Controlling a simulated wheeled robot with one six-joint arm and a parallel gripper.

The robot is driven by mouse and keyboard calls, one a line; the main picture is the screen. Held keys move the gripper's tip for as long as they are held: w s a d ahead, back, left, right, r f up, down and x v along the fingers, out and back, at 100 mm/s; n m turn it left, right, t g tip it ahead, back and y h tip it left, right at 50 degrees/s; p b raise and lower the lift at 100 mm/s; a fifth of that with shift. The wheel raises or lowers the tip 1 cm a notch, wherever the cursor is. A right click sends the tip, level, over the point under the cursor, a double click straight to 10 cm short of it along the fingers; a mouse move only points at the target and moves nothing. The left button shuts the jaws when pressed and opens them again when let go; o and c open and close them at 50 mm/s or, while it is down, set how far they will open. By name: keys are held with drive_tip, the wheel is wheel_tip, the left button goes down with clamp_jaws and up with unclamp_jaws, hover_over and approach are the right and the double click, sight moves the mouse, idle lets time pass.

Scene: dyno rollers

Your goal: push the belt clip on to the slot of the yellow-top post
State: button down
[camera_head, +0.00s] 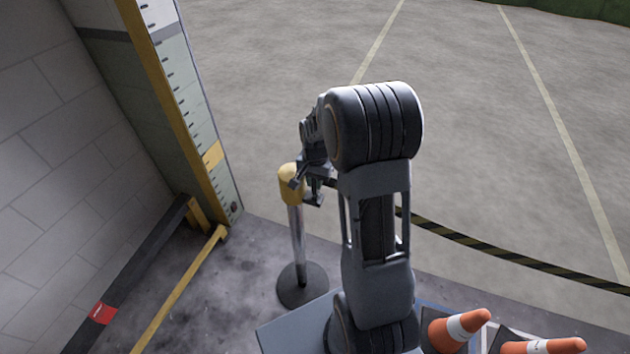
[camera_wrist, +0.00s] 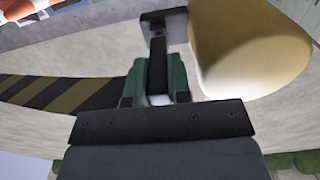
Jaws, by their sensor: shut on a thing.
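The yellow-top post (camera_head: 291,186) stands upright on a dark round base left of my arm. Its yellow top fills the upper right of the wrist view (camera_wrist: 245,45). My gripper (camera_head: 313,182) is at the height of the yellow top, close on its right side. In the wrist view my gripper (camera_wrist: 157,80) is shut on the dark belt clip (camera_wrist: 158,62). The clip's wide dark end lies right beside the yellow top, and I cannot tell whether it touches or sits in the slot. The slot is not visible. The black-and-yellow belt (camera_head: 480,246) runs off to the right.
Orange cones (camera_head: 460,328) lie at the lower right. A yellow floor rail (camera_head: 180,290) and a wall with a tall yellow-edged pillar (camera_head: 185,110) are on the left. The open concrete floor (camera_head: 500,130) beyond the belt is clear.

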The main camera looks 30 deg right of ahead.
drive_tip(key=shift+f+b, duration=0.45)
drive_tip(key=shift+f, duration=0.15)
drive_tip(key=c, duration=1)
unclamp_jaws()
drive_tip(key=shift+r, duration=0.1)
wheel_tip(320, 180, up, 14)
drive_tip(key=s+a+n+t, duration=0.1)
drive_tip(key=s+a+n, duration=0.2)
drive_tip(key=s, duration=0.2)
drive_tip(key=s+a+n+t, duration=0.1)
drive_tip(key=s+a+n, duration=0.2)
drive_tip(key=s, duration=0.2)
drive_tip(key=s+a+n+t, duration=0.2)
drive_tip(key=s+a+n, duration=0.1)
drive_tip(key=s, duration=0.3)
drive_tip(key=shift+a+r+b, duration=0.2)
drive_tip(key=shift+r+b, duration=0.05)
drive_tip(key=shift+b, duration=0.15)
